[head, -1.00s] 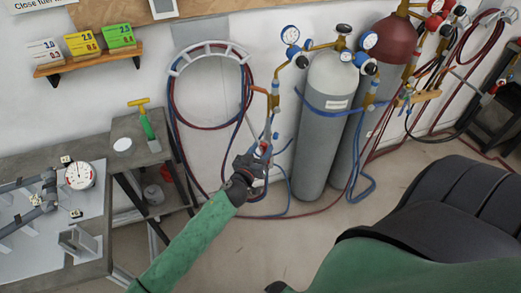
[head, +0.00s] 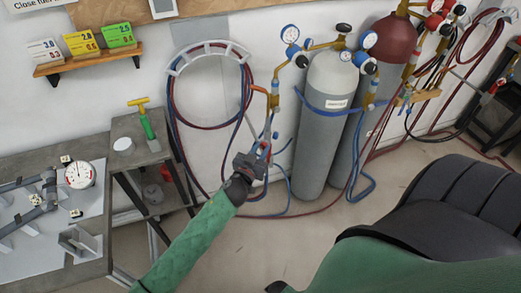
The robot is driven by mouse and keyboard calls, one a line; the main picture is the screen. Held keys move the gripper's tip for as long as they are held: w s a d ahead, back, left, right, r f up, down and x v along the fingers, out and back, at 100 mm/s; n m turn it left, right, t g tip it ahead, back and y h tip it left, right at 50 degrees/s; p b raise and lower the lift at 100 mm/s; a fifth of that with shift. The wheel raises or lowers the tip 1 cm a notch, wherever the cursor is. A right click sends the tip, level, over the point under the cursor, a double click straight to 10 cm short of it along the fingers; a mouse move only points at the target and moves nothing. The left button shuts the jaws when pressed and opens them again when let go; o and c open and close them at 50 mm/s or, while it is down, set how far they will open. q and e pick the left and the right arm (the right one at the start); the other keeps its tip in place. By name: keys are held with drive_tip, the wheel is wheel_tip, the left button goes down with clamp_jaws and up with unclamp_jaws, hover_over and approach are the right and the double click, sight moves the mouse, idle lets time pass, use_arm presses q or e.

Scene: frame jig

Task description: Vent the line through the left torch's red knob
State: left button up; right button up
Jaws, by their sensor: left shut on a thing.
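The left torch (head: 271,118) hangs upright on the wall, left of the grey gas cylinder, with hoses beside it. Its red knob (head: 264,145) shows as a small red spot at the torch's lower end. My left gripper (head: 262,152) is at that lower end, shut at the knob area; its fingers partly hide the knob. A blue part (head: 275,135) shows just above the fingers. My right gripper is not in view.
Grey cylinders (head: 322,130) with gauges stand right of the torch. Coiled red and blue hoses (head: 172,115) hang on a wall rack to the left. A grey workbench (head: 95,240) stands at lower left, with a small shelf table (head: 133,155) behind it. Open floor lies below.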

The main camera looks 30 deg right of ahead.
use_arm(q)
drive_tip(key=m, duration=0.3)
drive_tip(key=shift+m, duration=0.3)
drive_tip(key=m, duration=0.3)
drive_tip(key=shift+m, duration=0.4)
drive_tip(key=m, duration=0.4)
drive_tip(key=shift+s, duration=0.1)
drive_tip(key=m, duration=0.4)
drive_tip(key=shift+f+m, duration=0.1)
drive_tip(key=shift+m, duration=1.1)
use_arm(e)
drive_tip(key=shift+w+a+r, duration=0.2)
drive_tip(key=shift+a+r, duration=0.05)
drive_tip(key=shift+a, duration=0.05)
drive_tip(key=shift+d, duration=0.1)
use_arm(q)
drive_tip(key=o, duration=1)
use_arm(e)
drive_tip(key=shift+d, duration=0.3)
